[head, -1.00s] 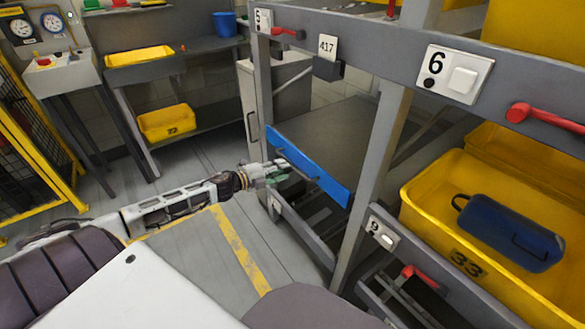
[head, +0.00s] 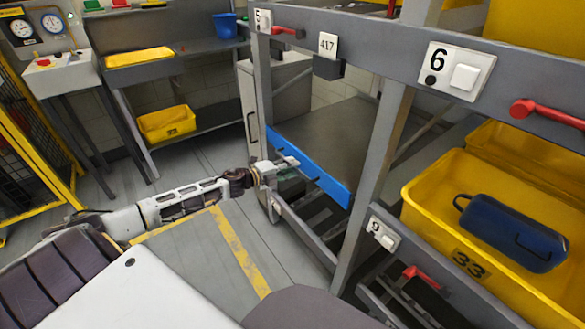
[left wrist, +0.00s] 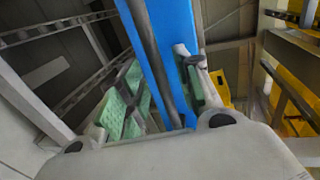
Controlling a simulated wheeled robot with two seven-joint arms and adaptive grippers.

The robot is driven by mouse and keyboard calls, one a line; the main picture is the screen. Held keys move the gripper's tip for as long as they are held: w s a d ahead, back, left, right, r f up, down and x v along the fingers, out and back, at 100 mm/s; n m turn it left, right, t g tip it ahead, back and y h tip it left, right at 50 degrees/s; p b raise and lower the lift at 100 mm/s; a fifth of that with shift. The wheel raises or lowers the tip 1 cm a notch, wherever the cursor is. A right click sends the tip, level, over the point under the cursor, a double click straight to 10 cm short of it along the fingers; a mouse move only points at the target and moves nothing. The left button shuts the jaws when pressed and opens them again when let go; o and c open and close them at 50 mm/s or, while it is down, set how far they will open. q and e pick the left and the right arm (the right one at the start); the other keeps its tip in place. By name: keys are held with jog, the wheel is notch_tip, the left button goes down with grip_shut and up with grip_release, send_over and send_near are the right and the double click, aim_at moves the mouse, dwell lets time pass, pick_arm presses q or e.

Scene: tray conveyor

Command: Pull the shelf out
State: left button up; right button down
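The shelf (head: 330,135) is a grey board with a blue front edge (head: 325,180), level in the rack bay below the 417 tag. A thin dark handle bar runs along that blue front and also shows in the left wrist view (left wrist: 148,50). My left gripper (head: 287,166) is at the left part of the blue front. In the left wrist view its green-padded fingers (left wrist: 160,95) stand apart, with the handle bar and blue front between them. I cannot tell whether they touch the bar. My right gripper is not in view.
Grey rack posts (head: 375,170) stand right of the shelf. A yellow bin (head: 425,205) holding a dark blue case (head: 510,235) sits in the bay to the right. Red levers (head: 545,112) stick out from the rack. Open floor (head: 200,265) lies in front of the shelf.

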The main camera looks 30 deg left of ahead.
pick_arm(q)
jog(key=shift+w+d+f, duration=0.1)
jog(key=shift+w+d, duration=0.2)
jog(key=shift+w, duration=0.35)
grip_shut()
